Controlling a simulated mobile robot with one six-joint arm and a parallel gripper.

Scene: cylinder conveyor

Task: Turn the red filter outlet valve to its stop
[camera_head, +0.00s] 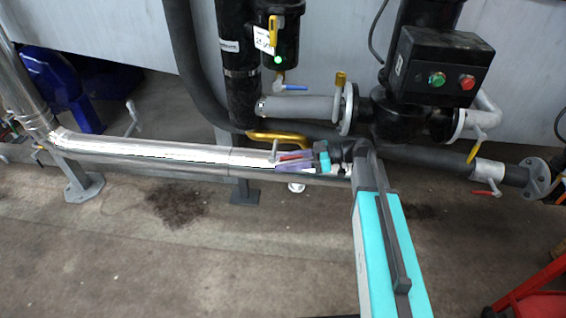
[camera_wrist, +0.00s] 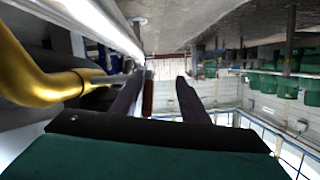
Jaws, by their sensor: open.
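In the wrist view the red handle (camera_wrist: 147,98) stands between the two dark fingers of my gripper (camera_wrist: 160,78), close to the left finger. The right finger is clear of it. The fingers are apart and not closed on the handle. The valve's body is mostly hidden by my gripper and arm. Another small red handle (camera_head: 484,194) sits on the grey pipe at the right of the head view.
A bent yellow pipe (camera_head: 276,137) runs just behind my gripper; it is large and close at the left in the wrist view (camera_wrist: 40,85). The silver pipe (camera_head: 150,152) runs left. A control box (camera_head: 438,70) is above right. Floor in front is open; a red frame (camera_head: 535,300) stands lower right.

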